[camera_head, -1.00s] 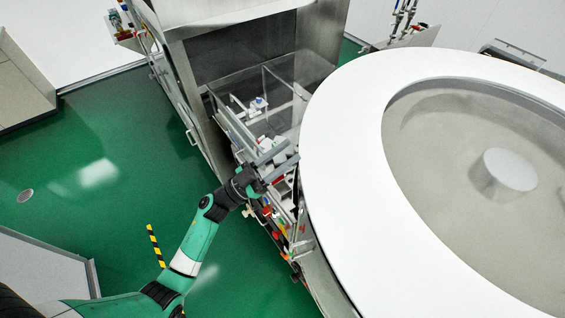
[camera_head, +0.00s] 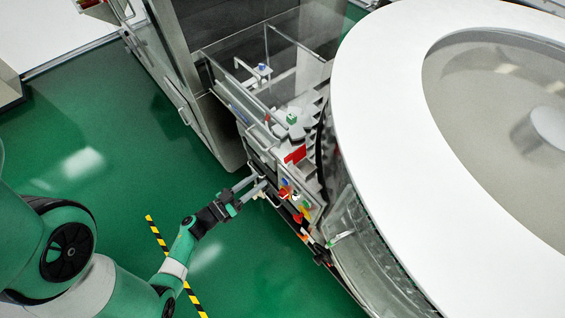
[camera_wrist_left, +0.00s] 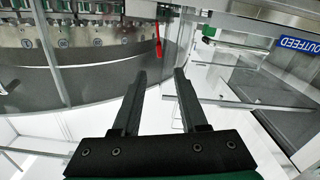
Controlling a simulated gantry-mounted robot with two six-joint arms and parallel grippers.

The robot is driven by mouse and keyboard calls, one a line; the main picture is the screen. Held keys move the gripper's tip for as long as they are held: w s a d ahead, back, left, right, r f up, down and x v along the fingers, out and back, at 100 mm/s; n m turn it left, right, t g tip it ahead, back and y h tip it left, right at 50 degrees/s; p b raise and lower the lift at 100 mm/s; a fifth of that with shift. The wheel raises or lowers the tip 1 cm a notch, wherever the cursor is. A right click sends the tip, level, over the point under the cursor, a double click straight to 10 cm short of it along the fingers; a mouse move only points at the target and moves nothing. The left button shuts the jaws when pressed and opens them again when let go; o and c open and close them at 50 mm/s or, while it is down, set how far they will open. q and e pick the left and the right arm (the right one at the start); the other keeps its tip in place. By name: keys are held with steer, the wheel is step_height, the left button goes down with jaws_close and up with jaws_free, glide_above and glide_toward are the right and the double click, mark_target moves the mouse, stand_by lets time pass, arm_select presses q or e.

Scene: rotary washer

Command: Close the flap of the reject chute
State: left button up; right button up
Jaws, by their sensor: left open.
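My left gripper (camera_head: 258,181) is open and empty, in front of the machine's lower front edge. In the left wrist view its two dark fingers (camera_wrist_left: 160,73) stand apart with nothing between them. A red part (camera_head: 295,154) sits on the machine just beyond the gripper in the head view. A narrow red piece (camera_wrist_left: 158,40) hangs ahead of the fingers in the wrist view. I cannot tell which part is the reject chute or its flap, nor whether the flap is open. No contact with the fingers shows. My right gripper is not in view.
The large white round machine cover (camera_head: 385,130) fills the right side. A clear-walled enclosure (camera_head: 235,75) stands behind the gripper. Colored controls (camera_head: 296,200) line the front edge. A blue OUTFEED sign (camera_wrist_left: 299,44) shows in the wrist view. Green floor (camera_head: 110,130) is free at left.

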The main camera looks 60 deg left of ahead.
arm_select(q)
steer(key=b, duration=0.3)
glide_toward(296, 157)
steer(key=w+a+r, duration=0.2)
steer(key=w, duration=0.2)
steer(key=shift+d+f, duration=0.1)
steer(key=shift+f, duration=0.05)
jaws_close()
